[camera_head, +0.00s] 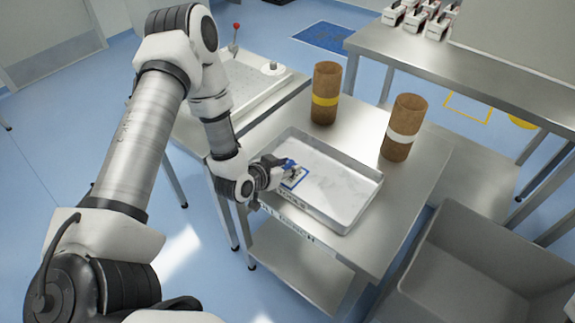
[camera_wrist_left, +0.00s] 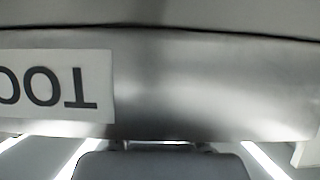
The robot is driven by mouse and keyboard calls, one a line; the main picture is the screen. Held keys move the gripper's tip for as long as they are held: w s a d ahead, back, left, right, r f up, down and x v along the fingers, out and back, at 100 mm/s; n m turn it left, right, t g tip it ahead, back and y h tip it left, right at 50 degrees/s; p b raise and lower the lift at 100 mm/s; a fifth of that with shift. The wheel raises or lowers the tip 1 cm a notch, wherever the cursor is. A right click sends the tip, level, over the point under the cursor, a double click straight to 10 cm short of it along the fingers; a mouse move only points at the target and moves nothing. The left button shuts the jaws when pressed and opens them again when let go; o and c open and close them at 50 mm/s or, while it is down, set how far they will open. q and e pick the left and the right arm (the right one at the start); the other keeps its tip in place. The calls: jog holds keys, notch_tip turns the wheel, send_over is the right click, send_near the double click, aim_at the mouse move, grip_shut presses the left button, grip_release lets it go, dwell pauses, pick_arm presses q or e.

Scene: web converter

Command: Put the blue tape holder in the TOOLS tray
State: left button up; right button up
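The TOOLS tray (camera_head: 345,205) is a shallow metal tray on the steel table, with its label on the near wall. The wrist view shows that wall (camera_wrist_left: 200,85) close up, with part of the label upside down. My left gripper (camera_head: 280,171) is at the tray's left end, over its rim. A small blue thing, apparently the blue tape holder (camera_head: 290,163), is at its fingertips, above or inside the tray. Its small size hides whether the fingers grip it or whether it touches the tray floor. My right gripper is out of view.
Two brown rolls stand behind the tray, one with a yellow band (camera_head: 325,100) and one with a white band (camera_head: 403,135). A blue-outlined patch (camera_head: 299,179) lies in the tray's left end. A grey bin (camera_head: 470,270) is at right. The tray's middle and right are clear.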

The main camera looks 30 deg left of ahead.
pick_arm(q)
jog(key=shift+r, duration=0.2)
jog(key=p+v, duration=0.2)
jog(key=v, duration=1)
jog(key=s+d+f+g, duration=0.4)
jog(key=s+f+g, duration=0.2)
jog(key=s+f, duration=0.2)
jog(key=s+d+f+n+g+y, duration=0.1)
jog(key=s+d+f+g, duration=0.4)
jog(key=s+f, duration=0.3)
jog(key=shift+s+f+g, duration=0.35)
jog(key=shift+s+g, duration=0.25)
jog(key=shift+s, duration=0.45)
